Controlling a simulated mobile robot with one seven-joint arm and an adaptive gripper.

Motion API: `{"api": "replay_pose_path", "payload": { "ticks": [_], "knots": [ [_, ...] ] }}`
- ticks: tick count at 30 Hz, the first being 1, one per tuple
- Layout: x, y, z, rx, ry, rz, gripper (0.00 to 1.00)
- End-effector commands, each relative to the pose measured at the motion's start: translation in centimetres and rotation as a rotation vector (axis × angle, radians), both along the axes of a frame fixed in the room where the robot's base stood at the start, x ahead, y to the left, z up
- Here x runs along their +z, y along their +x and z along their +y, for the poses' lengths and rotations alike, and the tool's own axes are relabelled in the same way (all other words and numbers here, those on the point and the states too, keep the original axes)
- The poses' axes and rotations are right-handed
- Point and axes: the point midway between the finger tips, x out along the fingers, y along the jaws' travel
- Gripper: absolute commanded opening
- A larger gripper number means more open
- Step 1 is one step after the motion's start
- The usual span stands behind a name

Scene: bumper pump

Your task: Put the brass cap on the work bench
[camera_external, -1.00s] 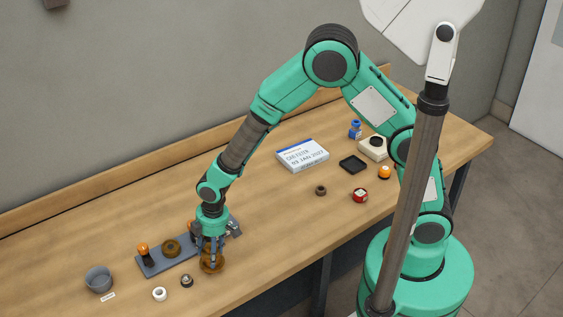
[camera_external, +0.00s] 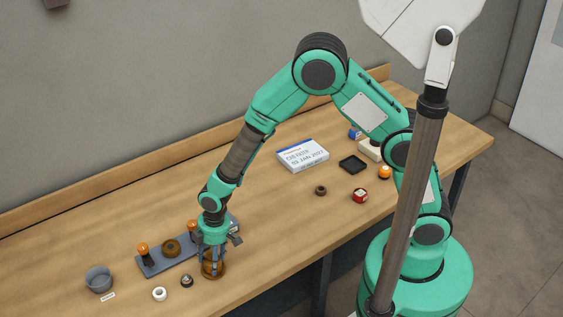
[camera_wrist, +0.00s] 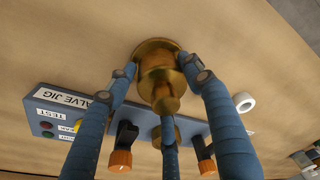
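The brass cap (camera_external: 213,270) has a wide round flange and a narrower stepped stem. It is at the bench's front part, in front of the grey valve jig (camera_external: 160,264). In the wrist view the cap (camera_wrist: 160,80) has its flange toward the wooden work bench (camera_wrist: 80,50) and its stem toward me. My gripper (camera_external: 212,262) points down with its blue fingers around the cap; the fingers (camera_wrist: 163,85) appear closed on it. The cap is at or just above the bench top; I cannot tell whether it touches.
The jig carries orange-knobbed valves (camera_external: 143,249) and a brass fitting (camera_external: 172,247). A white ring (camera_external: 160,294), a small dark-and-metal part (camera_external: 187,281) and a grey cup (camera_external: 99,279) lie to the left. Bench right of the gripper is clear up to a dark ring (camera_external: 321,190).

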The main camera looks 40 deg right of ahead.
Motion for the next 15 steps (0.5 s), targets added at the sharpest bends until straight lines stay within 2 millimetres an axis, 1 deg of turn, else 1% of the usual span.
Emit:
{"api": "replay_pose_path", "payload": {
  "ticks": [1,2,15],
  "knots": [
    [0.03,0.00,0.01,0.000,0.000,0.000,0.64],
    [0.03,0.00,0.01,0.000,0.000,0.000,0.68],
    [0.35,0.01,0.02,0.000,0.000,0.000,0.68]
  ]
}}
